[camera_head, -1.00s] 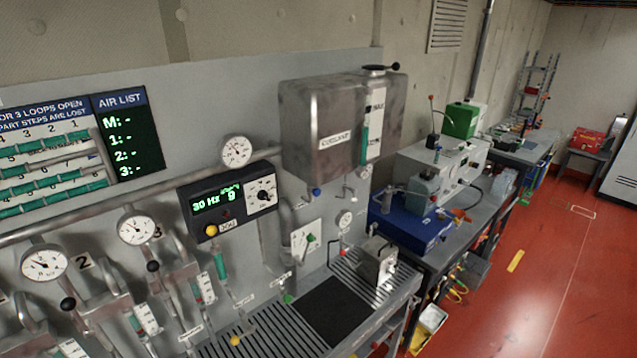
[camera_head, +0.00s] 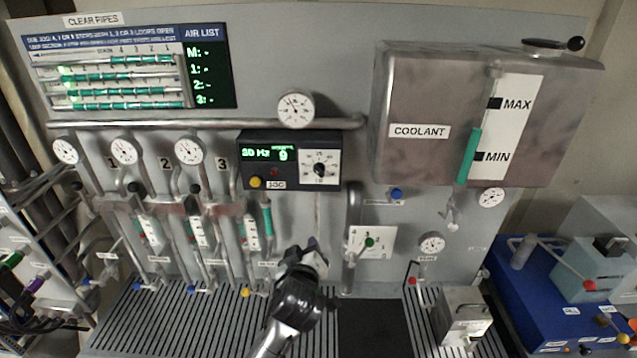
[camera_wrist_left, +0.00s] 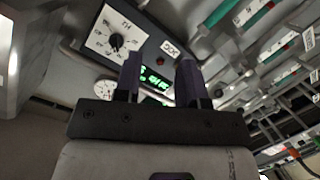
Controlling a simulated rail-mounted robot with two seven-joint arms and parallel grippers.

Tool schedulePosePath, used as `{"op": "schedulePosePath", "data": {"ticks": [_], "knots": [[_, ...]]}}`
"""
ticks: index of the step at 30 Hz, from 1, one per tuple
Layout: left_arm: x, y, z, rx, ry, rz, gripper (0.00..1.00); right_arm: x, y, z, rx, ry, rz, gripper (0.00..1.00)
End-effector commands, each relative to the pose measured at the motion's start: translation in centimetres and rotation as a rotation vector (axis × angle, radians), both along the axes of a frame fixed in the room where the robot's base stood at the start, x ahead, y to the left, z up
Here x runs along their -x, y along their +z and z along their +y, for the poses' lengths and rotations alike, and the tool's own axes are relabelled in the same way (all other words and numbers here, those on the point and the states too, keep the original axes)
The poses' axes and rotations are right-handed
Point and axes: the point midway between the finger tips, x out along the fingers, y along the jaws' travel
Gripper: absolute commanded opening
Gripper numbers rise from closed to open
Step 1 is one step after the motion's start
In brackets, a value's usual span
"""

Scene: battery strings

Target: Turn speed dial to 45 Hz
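The speed dial (camera_head: 319,168) is a black knob with a pointer on a white scale plate, on the right half of a black control box (camera_head: 264,146). The box's green display (camera_head: 268,154) reads about 30 Hz. In the left wrist view the dial (camera_wrist_left: 117,41) is at upper left, its pointer easier to see there. My left gripper (camera_head: 313,246) is below the box in the head view, apart from the dial. In the left wrist view its two purple-grey fingers (camera_wrist_left: 160,76) stand apart with nothing between them. My right gripper is out of view.
A coolant tank (camera_head: 420,160) juts out to the right of the box. A round gauge (camera_head: 295,110) sits above it on a horizontal pipe. Valve pipes (camera_head: 193,225) stand to the left. A slotted bench (camera_head: 190,320) lies below. The wall just below the dial is fairly clear.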

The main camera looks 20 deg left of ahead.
Motion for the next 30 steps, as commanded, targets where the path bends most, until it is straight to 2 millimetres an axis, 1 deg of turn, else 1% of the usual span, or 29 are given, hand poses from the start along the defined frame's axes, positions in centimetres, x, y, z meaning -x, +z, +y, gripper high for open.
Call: {"op": "schedulePosePath", "data": {"ticks": [1, 3, 6, 10, 12, 17, 24, 30], "knots": [[-1.4, 1.8, -0.1, 0.017, 0.012, -0.060, 0.37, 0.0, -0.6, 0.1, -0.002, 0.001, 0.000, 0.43], [-2.7, 4.1, -0.3, 0.040, 0.022, -0.126, 0.37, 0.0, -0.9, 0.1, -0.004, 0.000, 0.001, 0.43], [-3.9, 6.5, -0.6, 0.065, 0.030, -0.195, 0.37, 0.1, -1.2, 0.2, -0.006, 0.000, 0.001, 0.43], [-4.8, 8.3, -0.7, 0.082, 0.036, -0.245, 0.37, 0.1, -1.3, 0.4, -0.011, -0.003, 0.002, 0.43], [-5.3, 8.9, -0.6, 0.086, 0.037, -0.258, 0.37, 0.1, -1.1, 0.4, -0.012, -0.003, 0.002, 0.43], [-7.1, 9.3, 0.0, 0.087, 0.038, -0.261, 0.37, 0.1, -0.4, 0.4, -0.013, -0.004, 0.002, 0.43], [-11.1, 9.3, 1.3, 0.087, 0.038, -0.260, 0.37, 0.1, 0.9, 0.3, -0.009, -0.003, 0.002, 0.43], [-14.0, 9.2, 2.2, 0.087, 0.038, -0.260, 0.37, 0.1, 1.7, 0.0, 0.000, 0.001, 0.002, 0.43]]}}
